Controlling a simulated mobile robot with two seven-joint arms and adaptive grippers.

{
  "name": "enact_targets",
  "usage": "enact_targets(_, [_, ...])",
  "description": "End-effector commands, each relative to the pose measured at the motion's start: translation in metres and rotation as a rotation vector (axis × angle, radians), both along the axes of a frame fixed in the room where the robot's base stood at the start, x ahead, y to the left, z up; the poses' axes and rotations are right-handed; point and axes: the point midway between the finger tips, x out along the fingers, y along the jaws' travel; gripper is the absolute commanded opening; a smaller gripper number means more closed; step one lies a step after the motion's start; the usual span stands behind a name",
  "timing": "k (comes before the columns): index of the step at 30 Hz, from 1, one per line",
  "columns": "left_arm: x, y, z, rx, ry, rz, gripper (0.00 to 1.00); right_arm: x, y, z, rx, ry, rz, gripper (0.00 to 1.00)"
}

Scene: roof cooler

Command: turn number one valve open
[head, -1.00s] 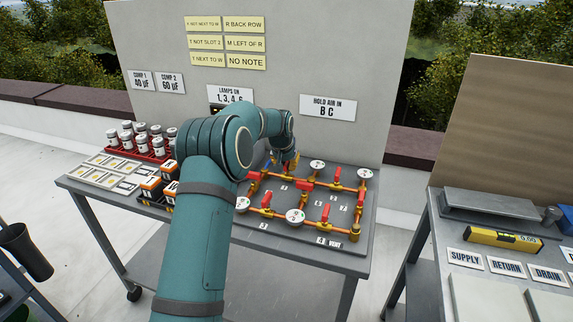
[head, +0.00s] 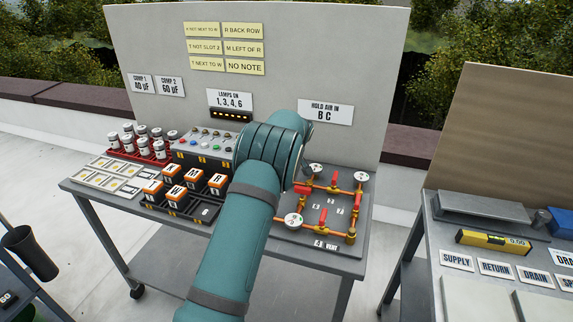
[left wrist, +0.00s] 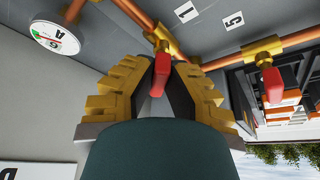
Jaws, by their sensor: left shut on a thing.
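In the left wrist view, a brass valve with a red handle (left wrist: 162,78) sits on a copper pipe, near a label "1" (left wrist: 185,12). My left gripper (left wrist: 163,62) is shut on that red handle, its yellow-padded fingers on either side. Whether the handle lies along or across its pipe I cannot tell. In the head view my left arm covers the left part of the valve board (head: 285,240), hiding the gripper and this valve. My right gripper is not in view.
A second red-handled valve (left wrist: 268,78) stands close beside, near label "5". Gauge A (left wrist: 55,37) is nearby. On the bench are orange-topped blocks (head: 174,195), a lamp panel (head: 205,145) and capacitors in a red rack (head: 150,148). A second bench (head: 430,265) stands right.

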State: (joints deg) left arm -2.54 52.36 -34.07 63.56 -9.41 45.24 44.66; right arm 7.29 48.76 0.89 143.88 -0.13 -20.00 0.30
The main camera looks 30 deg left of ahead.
Motion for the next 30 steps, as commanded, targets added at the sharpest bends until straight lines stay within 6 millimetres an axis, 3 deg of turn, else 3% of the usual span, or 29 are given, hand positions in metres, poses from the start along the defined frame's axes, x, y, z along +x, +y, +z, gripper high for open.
enact_targets(15, [0.003, -0.002, -0.002, 0.0, 0.006, 0.426, 0.0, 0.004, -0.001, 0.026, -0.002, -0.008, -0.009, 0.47])
enact_targets(30, [0.004, -0.002, -0.003, -0.003, 0.005, 0.574, 0.0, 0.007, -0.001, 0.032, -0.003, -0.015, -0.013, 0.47])
